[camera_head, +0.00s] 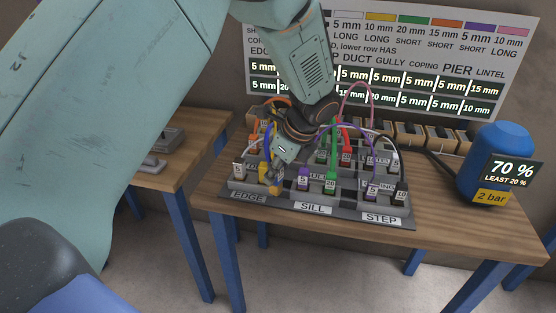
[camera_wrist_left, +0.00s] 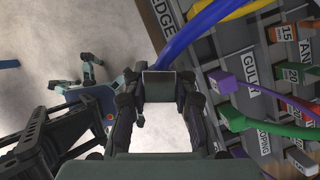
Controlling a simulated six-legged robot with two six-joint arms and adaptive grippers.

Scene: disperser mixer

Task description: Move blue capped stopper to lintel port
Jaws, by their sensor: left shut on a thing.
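My left gripper (camera_head: 277,180) is low over the front left of the grey port rack (camera_head: 292,203), near the EDGE label. A blue hose (camera_wrist_left: 200,33) runs down to these fingertips. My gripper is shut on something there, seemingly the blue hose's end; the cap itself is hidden. A yellow stopper (camera_head: 263,172) stands close beside the gripper in the head view. The LINTEL label (camera_head: 379,161) is at the rack's right rear. Whether its port is free I cannot tell.
Several stoppers with coloured hoses crowd the rack, including a green one (camera_head: 330,182) and a purple one (camera_head: 304,180). A blue tank (camera_head: 497,158) with a 70 % display stands at the right. A chart (camera_head: 395,60) hangs behind. Bare wooden table (camera_head: 440,220) lies right of the rack.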

